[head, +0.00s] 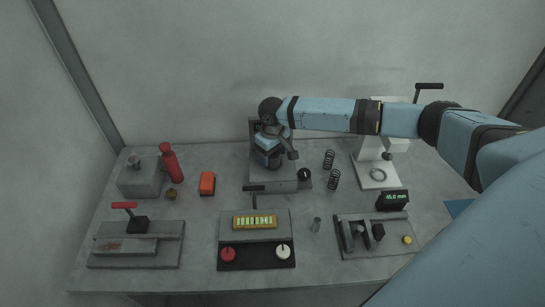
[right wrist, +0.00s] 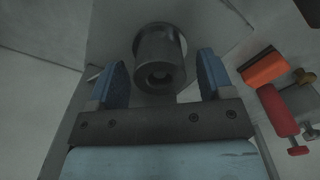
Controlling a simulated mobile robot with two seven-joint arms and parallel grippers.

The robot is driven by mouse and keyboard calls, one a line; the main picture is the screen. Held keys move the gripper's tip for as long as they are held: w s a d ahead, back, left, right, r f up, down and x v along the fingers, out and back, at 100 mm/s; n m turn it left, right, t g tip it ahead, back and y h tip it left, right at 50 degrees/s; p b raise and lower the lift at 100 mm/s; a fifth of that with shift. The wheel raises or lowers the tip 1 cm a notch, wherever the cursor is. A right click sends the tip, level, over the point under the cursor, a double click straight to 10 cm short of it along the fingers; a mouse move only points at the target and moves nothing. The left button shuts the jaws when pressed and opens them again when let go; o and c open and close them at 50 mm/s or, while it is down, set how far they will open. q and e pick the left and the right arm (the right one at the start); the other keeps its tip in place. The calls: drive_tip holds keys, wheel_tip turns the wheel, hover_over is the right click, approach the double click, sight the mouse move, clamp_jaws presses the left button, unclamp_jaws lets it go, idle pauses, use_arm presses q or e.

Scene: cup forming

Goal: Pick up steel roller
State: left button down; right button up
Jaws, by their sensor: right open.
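My right gripper (head: 268,158) reaches down over the grey machine (head: 283,180) at the middle back of the table. In the right wrist view, its two blue fingers (right wrist: 163,68) are open, one on each side of a dark grey metal cylinder (right wrist: 160,58) with a hole in its end. There are gaps between the fingers and the cylinder. I cannot tell for sure whether this cylinder is the steel roller. In the head view, the arm and gripper mostly hide it. A smaller grey metal cylinder (head: 316,225) stands alone near the front. My left gripper is not in view.
A red-handled tool (head: 172,162) and an orange block (head: 207,183) are left.

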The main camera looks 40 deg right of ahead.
drive_tip(key=shift+f, duration=0.55)
drive_tip(key=c, duration=1)
drive_tip(key=shift+c, duration=0.3)
drive_tip(key=shift+r, duration=0.1)
